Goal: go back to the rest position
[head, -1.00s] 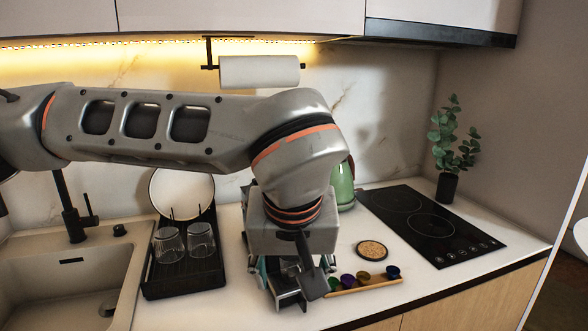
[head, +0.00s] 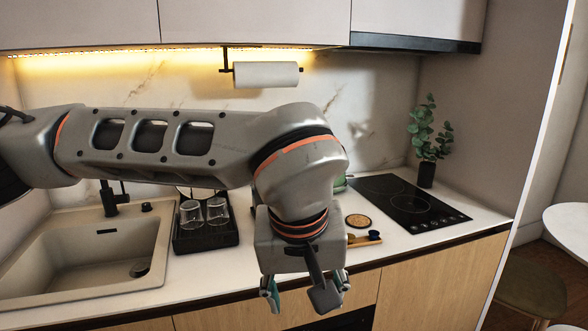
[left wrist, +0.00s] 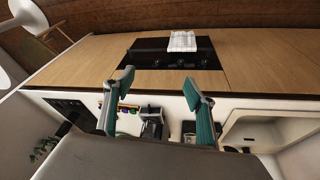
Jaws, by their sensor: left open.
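My left arm crosses the head view from the left. My left gripper (head: 306,290) hangs from it in front of the counter's front edge, fingers pointing down. In the left wrist view the two green-padded fingers of my left gripper (left wrist: 158,92) stand wide apart with nothing between them. My right gripper is in neither view.
The counter holds a sink (head: 95,258), a black rack with glasses (head: 205,238), a hob (head: 408,203), a plant (head: 427,175) and a round coaster (head: 358,221). A wooden holder (head: 366,240) is partly hidden behind my gripper. Wooden cabinet fronts (head: 440,285) lie below.

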